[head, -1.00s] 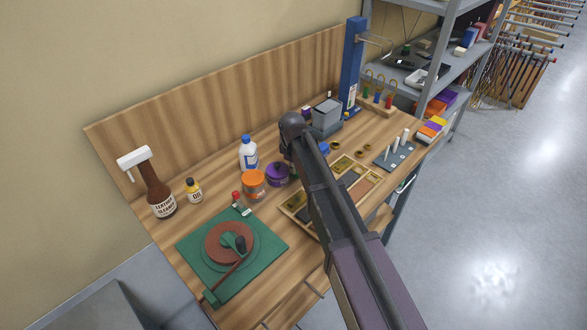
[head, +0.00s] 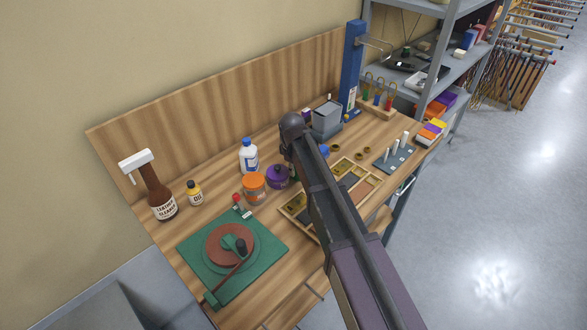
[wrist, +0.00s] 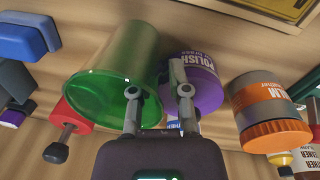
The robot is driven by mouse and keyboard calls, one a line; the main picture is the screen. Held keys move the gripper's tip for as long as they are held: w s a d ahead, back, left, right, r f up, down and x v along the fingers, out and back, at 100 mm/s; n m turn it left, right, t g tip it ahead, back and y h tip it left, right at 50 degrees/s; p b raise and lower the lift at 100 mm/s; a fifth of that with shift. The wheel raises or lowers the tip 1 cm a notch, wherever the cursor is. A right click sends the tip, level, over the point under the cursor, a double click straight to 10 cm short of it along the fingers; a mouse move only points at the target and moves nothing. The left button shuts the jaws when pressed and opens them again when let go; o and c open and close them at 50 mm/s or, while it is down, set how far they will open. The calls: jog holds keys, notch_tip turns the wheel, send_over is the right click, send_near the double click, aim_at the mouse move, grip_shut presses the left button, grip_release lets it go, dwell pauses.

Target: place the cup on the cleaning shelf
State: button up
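The cup (wrist: 118,50) is a shiny olive-green metal cylinder in the wrist view, its open mouth facing the camera. My gripper (wrist: 157,92) is at its rim: the left finger overlaps the mouth and the right finger is beside the outer wall. The fingers are apart, with the right part of the rim showing between them; I see no clear grip.
A purple polish jar (wrist: 203,84) is close beside the right finger, with an orange-lidded jar (wrist: 262,105) farther right.

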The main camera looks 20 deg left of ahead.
notch_tip(320, 180, up, 11)
jog(key=s+p, duration=0.1)
jog(key=p, duration=0.9)
jog(key=shift+p, duration=0.3)
jog(key=shift+r, duration=0.1)
dwell(0.5)
jog(key=s+d+m, duration=0.1)
jog(key=d+m, duration=0.7)
jog(key=d, duration=1.8)
jog(key=s+d+m, duration=0.4)
jog(key=d, duration=0.5)
jog(key=s+d+m+g, duration=0.1)
jog(key=s+d+m, duration=0.3)
jog(key=d, duration=0.6)
jog(key=shift+s+d, duration=0.3)
jog(key=shift+s, duration=0.45)
